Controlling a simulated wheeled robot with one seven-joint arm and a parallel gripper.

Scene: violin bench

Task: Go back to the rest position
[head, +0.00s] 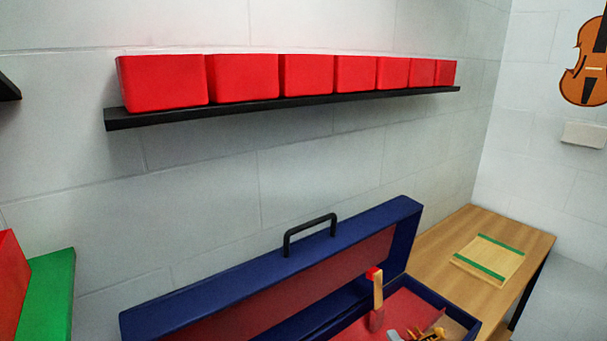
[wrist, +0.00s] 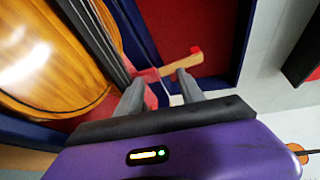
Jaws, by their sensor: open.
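My gripper (wrist: 158,88) shows in the wrist view, with two grey fingers apart and nothing held between them. Beyond the fingertips is a wooden-handled tool with a red end (wrist: 182,60), which also shows upright or leaning in the case in the head view (head: 377,295). The open blue case (head: 270,265) has a red lining and a black handle on its raised lid. In the wrist view a violin (wrist: 60,55) lies in the case at the left, beside my fingers. In the head view my gripper is not clearly seen.
A black wall shelf (head: 290,104) holds a row of several red bins (head: 255,77). A wooden table (head: 500,222) stands at the right with a green-striped board (head: 488,258) on it. Another violin (head: 583,75) hangs on the right wall. A green surface (head: 50,290) is at the left.

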